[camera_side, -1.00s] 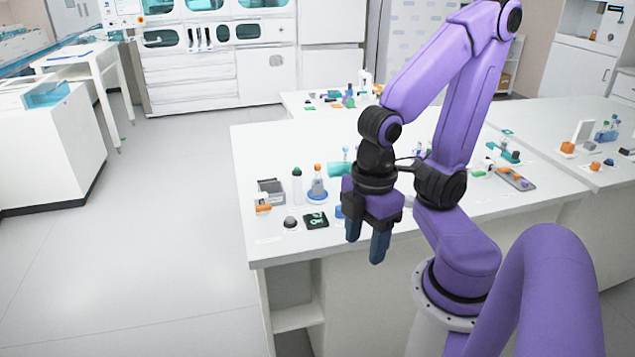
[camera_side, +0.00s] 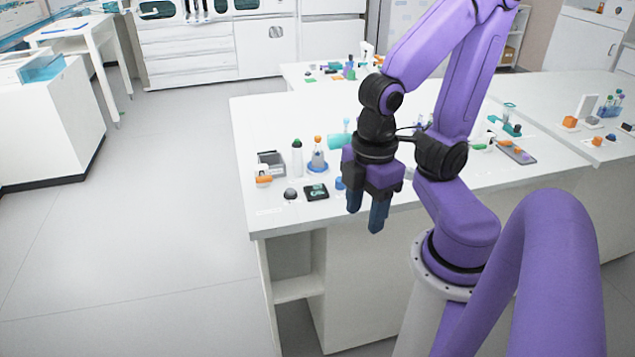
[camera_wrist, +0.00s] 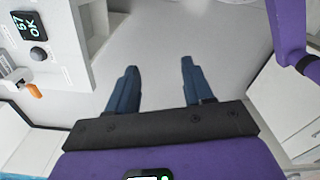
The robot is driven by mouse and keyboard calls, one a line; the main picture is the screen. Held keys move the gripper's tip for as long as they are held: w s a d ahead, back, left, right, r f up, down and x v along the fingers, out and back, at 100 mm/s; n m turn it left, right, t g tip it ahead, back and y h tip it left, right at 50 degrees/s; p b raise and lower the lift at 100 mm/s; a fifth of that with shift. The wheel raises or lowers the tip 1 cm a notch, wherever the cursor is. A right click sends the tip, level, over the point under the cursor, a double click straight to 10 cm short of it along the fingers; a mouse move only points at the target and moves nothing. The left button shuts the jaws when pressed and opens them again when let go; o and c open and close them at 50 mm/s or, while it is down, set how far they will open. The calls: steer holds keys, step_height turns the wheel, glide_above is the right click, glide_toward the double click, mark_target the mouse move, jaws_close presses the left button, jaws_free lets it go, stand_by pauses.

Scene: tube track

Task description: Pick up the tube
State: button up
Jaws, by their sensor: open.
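My gripper (camera_side: 366,222) hangs at the near edge of the white bench (camera_side: 262,222), its fingers pointing down, apart and empty. In the wrist view my gripper (camera_wrist: 158,68) shows two dark blue fingers with only pale floor between them. Several tube-like things stand on the bench to the left of and behind my gripper: a white one with a dark green top (camera_side: 297,158) and one with an orange top (camera_side: 318,152) on a blue base. I cannot tell which is the tube. None is between the fingers, and my gripper hides part of the bench.
A grey box (camera_side: 271,163), an orange-and-white item (camera_side: 263,178), a dark knob (camera_side: 290,194) and a black display (camera_side: 316,192) sit near the front left. The display also shows in the wrist view (camera_wrist: 24,24). More small items lie at the right.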

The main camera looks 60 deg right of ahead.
steer(key=w+d+r+n+t+h, duration=0.1)
steer(key=w+d+r, duration=0.1)
steer(key=w, duration=0.6)
steer(key=w+d+r+n+h, duration=0.1)
steer(key=w+d+r+n, duration=0.15)
steer(key=w, duration=0.55)
steer(key=n+g+h, duration=0.1)
steer(key=n+h, duration=0.1)
steer(key=h, duration=0.1)
glide_toward(317, 138)
steer(key=x, duration=1.2)
steer(key=shift+w, duration=0.1)
steer(key=c, duration=0.9)
steer(key=shift+c, duration=0.2)
steer(key=shift+r, duration=0.1)
